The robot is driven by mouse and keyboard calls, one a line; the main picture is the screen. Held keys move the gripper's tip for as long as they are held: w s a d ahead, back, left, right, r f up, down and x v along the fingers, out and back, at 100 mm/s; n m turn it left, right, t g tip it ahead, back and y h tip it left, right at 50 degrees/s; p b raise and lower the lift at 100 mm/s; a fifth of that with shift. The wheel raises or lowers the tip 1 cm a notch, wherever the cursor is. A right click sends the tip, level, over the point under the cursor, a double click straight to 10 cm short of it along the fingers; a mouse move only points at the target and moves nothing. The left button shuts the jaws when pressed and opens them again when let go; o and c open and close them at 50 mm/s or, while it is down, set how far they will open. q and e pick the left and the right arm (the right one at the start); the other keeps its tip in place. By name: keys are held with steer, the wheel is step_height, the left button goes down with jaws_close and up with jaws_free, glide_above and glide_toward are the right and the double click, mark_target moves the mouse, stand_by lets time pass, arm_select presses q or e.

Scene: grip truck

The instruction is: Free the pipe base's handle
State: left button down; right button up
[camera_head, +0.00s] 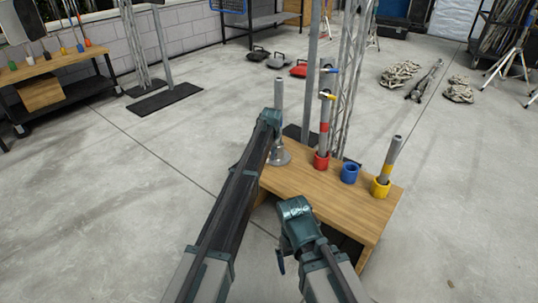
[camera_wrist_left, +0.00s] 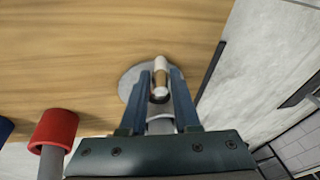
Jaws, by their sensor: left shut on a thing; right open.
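The pipe base is a grey round disc (camera_head: 279,157) with an upright grey pipe (camera_head: 279,98), at the left end of the wooden table. In the left wrist view the disc (camera_wrist_left: 131,82) lies on the wood. Its handle (camera_wrist_left: 160,72), a short piece with a pale end and a brownish middle, shows between the two fingers. My left gripper (camera_head: 270,119) is shut on this handle, with one finger on each side (camera_wrist_left: 160,82); its fingers are mostly hidden in the head view. My right gripper (camera_head: 296,209) is open, low before the table's front edge, apart from the pipe base.
On the wooden table (camera_head: 298,182) stand a red holder (camera_head: 321,161) with a pipe, an empty blue holder (camera_head: 350,173) and a yellow holder (camera_head: 380,188) with a tilted pipe. A metal truss (camera_head: 349,80) rises behind.

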arm_select(q)
steer(key=c, duration=0.7)
jaws_free()
steer(key=shift+o, duration=0.2)
steer(key=p+v, duration=1.3)
steer(key=shift+r, duration=0.35)
steer(key=shift+s, duration=0.1)
